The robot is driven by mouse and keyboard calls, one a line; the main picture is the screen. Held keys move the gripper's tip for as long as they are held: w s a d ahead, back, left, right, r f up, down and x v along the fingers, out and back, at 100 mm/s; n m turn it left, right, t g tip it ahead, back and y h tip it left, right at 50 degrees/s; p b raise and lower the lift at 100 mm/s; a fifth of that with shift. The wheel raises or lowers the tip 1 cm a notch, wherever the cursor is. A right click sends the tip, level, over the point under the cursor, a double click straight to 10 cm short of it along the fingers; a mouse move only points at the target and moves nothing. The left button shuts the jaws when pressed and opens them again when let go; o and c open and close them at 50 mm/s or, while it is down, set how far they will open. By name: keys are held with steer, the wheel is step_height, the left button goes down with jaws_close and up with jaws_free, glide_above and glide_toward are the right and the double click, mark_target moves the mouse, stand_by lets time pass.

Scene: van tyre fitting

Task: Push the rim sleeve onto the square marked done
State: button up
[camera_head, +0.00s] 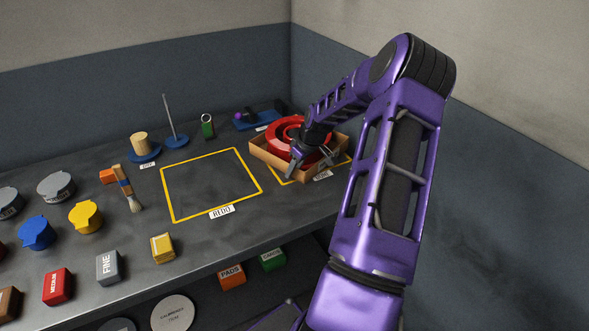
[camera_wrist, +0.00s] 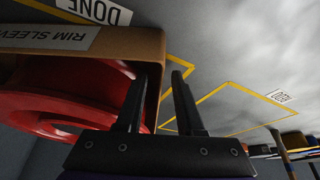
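The rim sleeve (camera_head: 264,159) is a shallow open cardboard tray labelled RIM SLEEVE in the wrist view (camera_wrist: 115,42). It holds a red wheel rim (camera_head: 284,130). It lies over much of the yellow square marked DONE (camera_head: 346,161). The square's front edge and label show in front of it; the sleeve hides the back of the square, so I cannot tell how far it overhangs. A sleeve wall shows between the fingers; contact is unclear.
An empty yellow square marked REDO (camera_head: 165,196) lies left of the sleeve. A blue tray (camera_head: 268,121) and a blue stand with a rod (camera_head: 176,140) are behind. Walls close the back and right.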

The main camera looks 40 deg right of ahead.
steer(key=shift+r, duration=0.1)
steer(key=p+v, duration=0.1)
steer(key=v, duration=1.6)
steer(key=shift+r, duration=0.2)
